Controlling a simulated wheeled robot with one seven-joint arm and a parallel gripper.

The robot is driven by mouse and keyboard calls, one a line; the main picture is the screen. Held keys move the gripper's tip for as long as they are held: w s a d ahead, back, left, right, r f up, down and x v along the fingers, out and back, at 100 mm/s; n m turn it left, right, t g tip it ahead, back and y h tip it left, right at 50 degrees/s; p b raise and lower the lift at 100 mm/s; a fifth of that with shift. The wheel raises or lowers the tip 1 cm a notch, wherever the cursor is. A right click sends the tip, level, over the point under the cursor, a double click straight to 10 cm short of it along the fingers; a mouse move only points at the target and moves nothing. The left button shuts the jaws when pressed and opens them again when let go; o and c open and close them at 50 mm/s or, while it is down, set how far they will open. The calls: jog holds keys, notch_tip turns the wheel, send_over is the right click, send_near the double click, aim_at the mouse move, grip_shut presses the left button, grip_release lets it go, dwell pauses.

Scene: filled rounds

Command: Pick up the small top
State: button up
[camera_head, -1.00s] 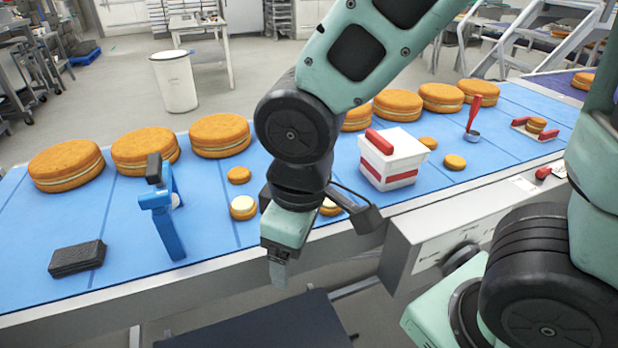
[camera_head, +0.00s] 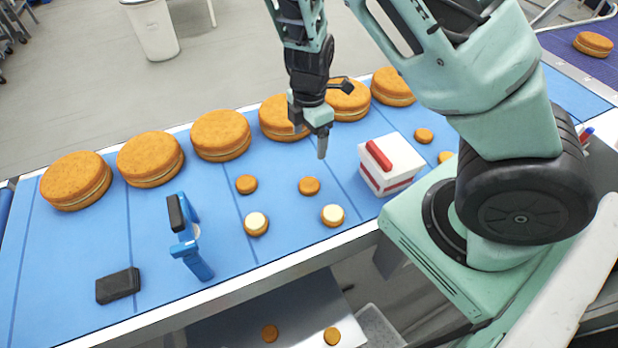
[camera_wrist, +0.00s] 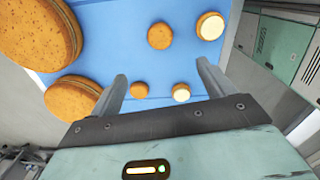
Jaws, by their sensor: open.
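Two small plain brown tops lie on the blue belt in the head view, a left one (camera_head: 246,184) and a right one (camera_head: 309,185). In front of them lie two small rounds with cream showing, a left one (camera_head: 256,223) and a right one (camera_head: 333,215). My gripper (camera_head: 322,150) hangs above the belt, behind the right top, apart from it. In the wrist view its two fingers (camera_wrist: 162,70) are spread and empty. That view shows two plain tops, an upper one (camera_wrist: 160,35) and a lower one (camera_wrist: 139,90), each beside a cream-faced round.
Large filled rounds (camera_head: 221,134) line the belt's far side. A white and red box (camera_head: 391,163) stands right of the tops, with more small rounds (camera_head: 424,135) beyond it. A blue upright device (camera_head: 187,240) and black block (camera_head: 118,286) stand left. Belt around the tops is clear.

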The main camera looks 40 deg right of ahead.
aim_at(309, 183)
notch_tip(309, 183, down, 17)
jog(key=b, duration=0.6)
jog(key=shift+f, duration=0.1)
jog(key=c, duration=0.8)
